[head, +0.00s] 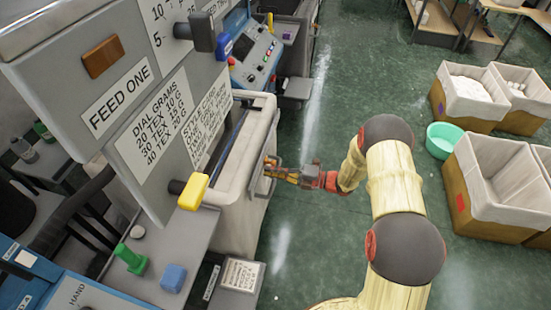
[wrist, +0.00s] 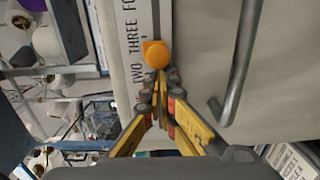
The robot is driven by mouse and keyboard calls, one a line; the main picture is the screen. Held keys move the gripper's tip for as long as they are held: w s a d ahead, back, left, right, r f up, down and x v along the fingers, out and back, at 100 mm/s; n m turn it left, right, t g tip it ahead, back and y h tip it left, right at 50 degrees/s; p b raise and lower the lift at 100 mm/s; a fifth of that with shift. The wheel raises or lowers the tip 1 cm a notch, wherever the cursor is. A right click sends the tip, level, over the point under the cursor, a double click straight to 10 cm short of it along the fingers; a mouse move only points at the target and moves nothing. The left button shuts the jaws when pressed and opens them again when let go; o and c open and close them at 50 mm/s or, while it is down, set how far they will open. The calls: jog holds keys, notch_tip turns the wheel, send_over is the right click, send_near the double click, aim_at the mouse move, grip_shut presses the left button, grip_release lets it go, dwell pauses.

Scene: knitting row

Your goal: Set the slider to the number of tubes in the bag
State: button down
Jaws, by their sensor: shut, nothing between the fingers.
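The slider's round orange knob (wrist: 156,53) shows in the wrist view, on a dark slot beside a white strip (wrist: 134,50) lettered "TWO THREE FO"; the rest of the lettering is hidden or cut off. My gripper (wrist: 159,82) is shut and empty, its tips just below the knob in the picture; I cannot tell whether they touch it. In the head view my gripper (head: 270,165) is at the side of the pale cabinet (head: 240,205), and the slider cannot be made out there. No bag of tubes can be clearly identified.
A grey bar handle (wrist: 228,95) stands out from the pale panel, right of my fingers. A yellow-knobbed lever (head: 193,192) juts from the grey machine panel (head: 130,75). Lined bins (head: 500,185) and a green tub (head: 443,138) stand at right. The floor between is clear.

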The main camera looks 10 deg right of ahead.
jog(key=shift+w+d, duration=0.2)
jog(key=shift+w, duration=0.35)
jog(key=shift+s+a+p, duration=0.2)
jog(key=shift+s+p, duration=0.25)
jog(key=shift+s, duration=0.2)
jog(key=p+v, duration=0.1)
jog(key=v, duration=0.7)
dwell(0.3)
